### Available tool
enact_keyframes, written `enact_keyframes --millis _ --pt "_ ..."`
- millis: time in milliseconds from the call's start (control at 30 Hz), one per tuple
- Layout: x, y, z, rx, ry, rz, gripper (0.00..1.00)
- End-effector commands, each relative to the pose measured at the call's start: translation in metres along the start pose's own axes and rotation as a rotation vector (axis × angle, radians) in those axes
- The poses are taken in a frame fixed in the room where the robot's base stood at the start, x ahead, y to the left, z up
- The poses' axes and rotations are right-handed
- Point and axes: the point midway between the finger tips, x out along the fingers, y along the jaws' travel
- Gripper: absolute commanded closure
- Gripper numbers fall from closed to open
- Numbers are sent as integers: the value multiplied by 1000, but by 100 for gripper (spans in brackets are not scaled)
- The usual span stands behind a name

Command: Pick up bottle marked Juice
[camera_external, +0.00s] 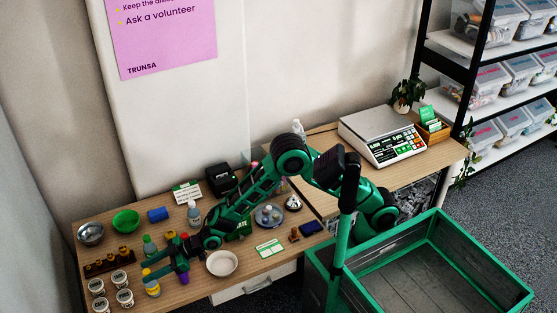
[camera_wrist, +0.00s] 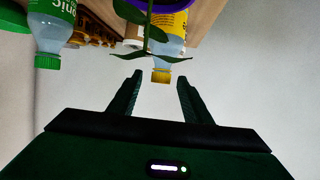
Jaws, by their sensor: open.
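A bottle with a yellow cap and yellow label (camera_external: 152,287) stands near the front left of the table. It also shows in the wrist view (camera_wrist: 172,24), upside down in the picture, its label partly hidden and the word not readable to me. My gripper (camera_external: 148,269) is open and reaches left, low over the table, close to this bottle. In the wrist view, the bottle's yellow cap lies between and just beyond my open fingertips (camera_wrist: 160,82). Nothing is held. A bottle with a green cap and green label, reading "onic" (camera_wrist: 53,18), stands to one side.
A purple pot (camera_external: 184,279) with a leafy plant (camera_wrist: 152,50) is close to the yellow bottle. Several white jars (camera_external: 98,287), a rack of small jars (camera_external: 107,264), a green bowl (camera_external: 126,221) and a white bowl (camera_external: 222,263) stand nearby. A green-rimmed crate (camera_external: 493,266) is at right.

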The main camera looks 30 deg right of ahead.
Motion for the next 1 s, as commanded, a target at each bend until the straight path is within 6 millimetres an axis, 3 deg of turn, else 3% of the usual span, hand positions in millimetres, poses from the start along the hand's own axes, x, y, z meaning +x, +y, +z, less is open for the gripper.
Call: enact_keyframes --millis 167,500,767,800,967,1000 --pt "11 0 1 -2 0 0 55" --pt "52 0 3 -1 -1 0 55" --pt "55 1 2 0 0 1 55" --pt "55 1 2 0 0 1 58" --pt "55 1 2 0 -1 1 96" --pt "55 1 2 0 -1 1 100"
